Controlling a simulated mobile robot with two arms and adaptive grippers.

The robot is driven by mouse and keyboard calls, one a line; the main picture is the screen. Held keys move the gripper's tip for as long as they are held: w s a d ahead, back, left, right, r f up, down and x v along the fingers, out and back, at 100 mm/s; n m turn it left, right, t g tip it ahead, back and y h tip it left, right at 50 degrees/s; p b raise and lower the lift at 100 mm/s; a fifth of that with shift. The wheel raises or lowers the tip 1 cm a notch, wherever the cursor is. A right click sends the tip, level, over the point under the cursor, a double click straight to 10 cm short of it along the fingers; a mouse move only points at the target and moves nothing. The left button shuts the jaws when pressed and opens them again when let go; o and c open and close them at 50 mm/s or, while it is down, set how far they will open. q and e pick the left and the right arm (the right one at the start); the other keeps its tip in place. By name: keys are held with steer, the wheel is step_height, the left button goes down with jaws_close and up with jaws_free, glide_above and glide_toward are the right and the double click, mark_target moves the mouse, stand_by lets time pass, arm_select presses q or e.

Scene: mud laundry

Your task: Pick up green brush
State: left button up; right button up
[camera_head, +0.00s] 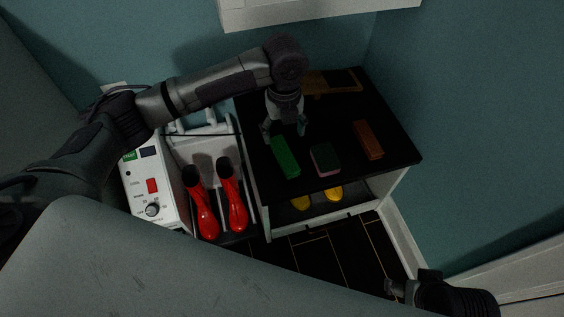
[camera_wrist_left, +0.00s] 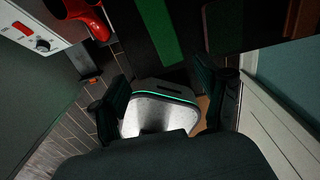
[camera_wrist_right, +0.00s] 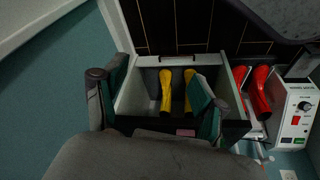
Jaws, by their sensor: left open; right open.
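The green brush (camera_head: 285,157) lies on the black cabinet top (camera_head: 395,137), near its front left edge. It also shows at the top of the left wrist view (camera_wrist_left: 160,30) as a long green block. My left gripper (camera_head: 284,131) is open and points down over the cabinet top, close to the far end of the brush. I cannot tell whether a finger touches it. In the left wrist view the brush lies beyond the spread fingers, not between them. My right gripper (camera_head: 398,287) is open and empty, low at the right, away from the brush.
A pink and dark green sponge (camera_head: 325,159) and a brown block (camera_head: 368,140) lie right of the brush. A wooden board (camera_head: 333,82) lies behind. Yellow boots (camera_wrist_right: 165,92) stand in the cabinet below. Red boots (camera_head: 203,210) and a white control box (camera_head: 152,190) are left.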

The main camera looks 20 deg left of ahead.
arm_select(q)
step_height(320, 180, down, 2)
steer(key=b, duration=0.2)
glide_above(282, 160)
steer(key=f, duration=0.5)
steer(key=shift+d+f, duration=0.2)
steer(key=shift+f, duration=0.45)
step_height(282, 160, down, 4)
steer(key=shift+s+a+f+b, duration=0.1)
steer(key=shift+f+b, duration=0.1)
steer(key=shift+b, duration=1)
steer(key=shift+a+f, duration=0.1)
steer(key=shift+f, duration=0.2)
steer(key=shift+r, duration=0.15)
jaws_close()
arm_select(e)
steer(key=w+a+r+t+y, duration=0.1)
steer(key=w+a+r+t, duration=0.1)
steer(key=w+r+t, duration=0.3)
steer(key=w+a+r+t+y, duration=0.2)
steer(key=w+r+t, duration=0.3)
steer(key=w, duration=0.5)
steer(key=shift+a+n+t, duration=0.3)
steer(key=shift+a+t, duration=0.2)
steer(key=shift+a, duration=0.35)
